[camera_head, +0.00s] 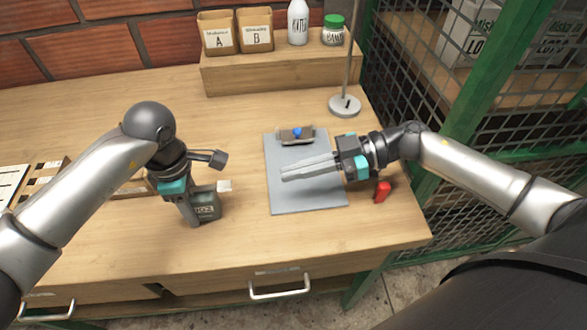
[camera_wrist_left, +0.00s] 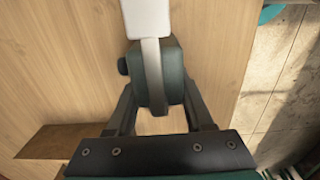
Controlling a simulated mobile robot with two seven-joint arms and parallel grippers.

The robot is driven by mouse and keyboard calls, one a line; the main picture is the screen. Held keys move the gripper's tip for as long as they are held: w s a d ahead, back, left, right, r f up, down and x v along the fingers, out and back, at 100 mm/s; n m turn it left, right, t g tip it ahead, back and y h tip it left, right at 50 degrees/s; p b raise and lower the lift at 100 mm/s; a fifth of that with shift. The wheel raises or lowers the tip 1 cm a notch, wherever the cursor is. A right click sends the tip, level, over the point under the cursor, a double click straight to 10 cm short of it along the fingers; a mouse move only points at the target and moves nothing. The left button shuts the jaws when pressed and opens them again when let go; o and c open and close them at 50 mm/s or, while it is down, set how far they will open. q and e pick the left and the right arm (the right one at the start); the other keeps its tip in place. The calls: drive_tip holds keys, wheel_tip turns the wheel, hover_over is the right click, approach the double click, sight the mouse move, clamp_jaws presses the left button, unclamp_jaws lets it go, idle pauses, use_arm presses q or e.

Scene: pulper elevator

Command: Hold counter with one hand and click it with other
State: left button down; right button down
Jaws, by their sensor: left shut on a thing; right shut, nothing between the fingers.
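The counter (camera_head: 207,206) is a dark grey-green boxy device with digits on its front and a pale lever (camera_head: 224,186) at its top right. It is at the left-middle of the table in the head view. In the left wrist view, the counter (camera_wrist_left: 172,72) sits between the fingers, with its pale lever (camera_wrist_left: 147,18) reaching toward the top. My left gripper (camera_wrist_left: 160,105) is shut on the counter; its arm partly hides it in the head view. My right gripper (camera_head: 284,173) is shut and empty, with its fingers pointing left over the grey mat, apart from the counter.
The grey mat (camera_head: 290,200) bears a small holder with a blue ball (camera_head: 296,134). A red object (camera_head: 382,191) lies right of the mat. A stand (camera_head: 345,105) and a raised shelf (camera_head: 270,73) with bags, bottle and jar are behind. A wooden tray (camera_head: 45,178) is left.

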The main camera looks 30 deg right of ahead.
use_arm(q)
drive_tip(key=shift+c, duration=1)
unclamp_jaws()
drive_tip(key=shift+r, duration=0.1)
wheel_tip(320, 180, up, 12)
drive_tip(key=shift+f, duration=0.1)
